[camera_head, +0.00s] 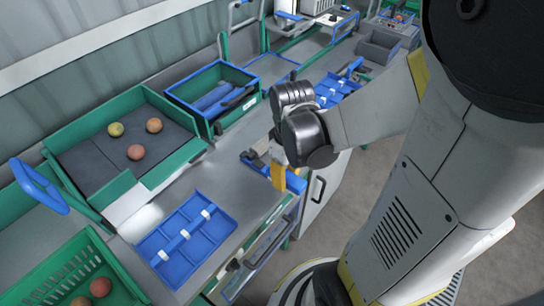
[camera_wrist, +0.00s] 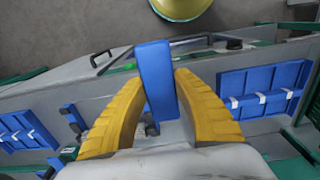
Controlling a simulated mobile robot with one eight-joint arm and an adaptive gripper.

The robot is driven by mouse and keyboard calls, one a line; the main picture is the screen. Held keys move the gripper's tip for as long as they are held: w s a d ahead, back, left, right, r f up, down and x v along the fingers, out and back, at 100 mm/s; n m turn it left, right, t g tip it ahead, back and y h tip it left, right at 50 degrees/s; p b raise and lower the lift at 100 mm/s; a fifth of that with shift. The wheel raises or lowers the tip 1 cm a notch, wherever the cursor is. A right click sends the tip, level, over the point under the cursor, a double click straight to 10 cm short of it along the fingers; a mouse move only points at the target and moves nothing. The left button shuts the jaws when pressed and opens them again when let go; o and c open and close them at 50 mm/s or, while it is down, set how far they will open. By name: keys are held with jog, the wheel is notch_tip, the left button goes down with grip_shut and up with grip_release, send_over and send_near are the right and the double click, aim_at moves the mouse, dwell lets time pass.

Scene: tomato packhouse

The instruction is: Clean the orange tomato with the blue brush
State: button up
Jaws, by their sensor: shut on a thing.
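My gripper (camera_head: 284,176) is shut on the blue brush (camera_head: 296,184) above the front edge of the bench. In the wrist view, the brush (camera_wrist: 155,78) stands out between the two yellow fingers (camera_wrist: 160,104); its bristles cannot be made out. On the dark, green-walled sorting tray (camera_head: 75,164) at the left lie three tomatoes: a yellow-green one (camera_head: 116,129), an orange one (camera_head: 154,125) and a redder orange one (camera_head: 136,152). They are well left of my gripper.
A blue divided tray (camera_head: 174,255) lies on the bench in front. A green crate (camera_head: 68,262) with reddish tomatoes stands at lower left. A green bin with a blue rim (camera_head: 237,121) stands behind. A small blue and dark fixture (camera_head: 252,160) is close to my gripper.

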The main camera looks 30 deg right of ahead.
jog(key=s+r+p, duration=0.1)
jog(key=s+p, duration=0.1)
jog(key=s, duration=0.6)
jog(key=shift+s+r, duration=0.15)
jog(key=shift+s, duration=0.15)
